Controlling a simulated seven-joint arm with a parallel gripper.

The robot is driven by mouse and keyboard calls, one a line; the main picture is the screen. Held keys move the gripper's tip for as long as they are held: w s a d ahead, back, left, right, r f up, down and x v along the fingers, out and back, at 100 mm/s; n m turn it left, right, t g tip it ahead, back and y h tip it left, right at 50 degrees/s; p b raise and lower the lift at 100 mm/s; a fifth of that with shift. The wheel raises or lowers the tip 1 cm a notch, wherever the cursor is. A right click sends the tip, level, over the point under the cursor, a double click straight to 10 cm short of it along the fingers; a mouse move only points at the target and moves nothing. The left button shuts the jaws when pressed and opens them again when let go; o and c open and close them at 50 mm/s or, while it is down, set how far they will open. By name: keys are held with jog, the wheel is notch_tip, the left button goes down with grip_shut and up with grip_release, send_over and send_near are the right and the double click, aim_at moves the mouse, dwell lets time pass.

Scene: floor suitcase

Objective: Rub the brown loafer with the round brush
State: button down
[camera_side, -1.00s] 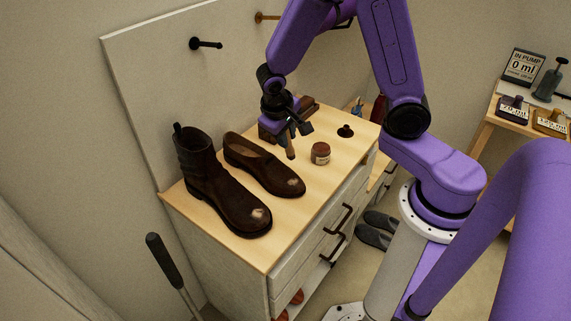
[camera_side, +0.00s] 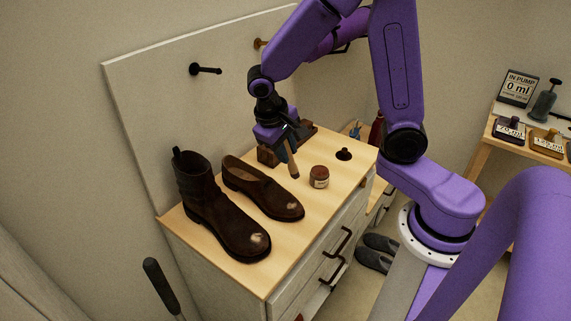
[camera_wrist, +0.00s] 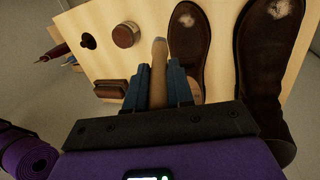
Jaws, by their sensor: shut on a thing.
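The brown loafer (camera_side: 255,186) lies on the wooden dresser top, beside a taller brown boot, with a pale scuffed patch on its toe. In the wrist view the loafer (camera_wrist: 187,50) is just right of my fingers. The handle points down in the side view. The brush's head and bristles are mostly hidden by the gripper.
The boot (camera_side: 213,216) stands left of the loafer. A small brown jar (camera_side: 319,177) and a black knob-like thing (camera_side: 343,154) stand to the right. A brown block-shaped thing (camera_wrist: 110,88) lies behind the gripper. A backboard with pegs (camera_side: 207,70) rises behind.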

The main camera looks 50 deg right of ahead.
jog(key=s+a+r+g, duration=0.1)
jog(key=s+a+r, duration=0.2)
jog(key=r, duration=0.1)
jog(key=shift+s+d+f, duration=0.1)
jog(key=shift+d+f, duration=0.05)
jog(key=shift+f, duration=2.05)
jog(key=shift+r, duration=0.3)
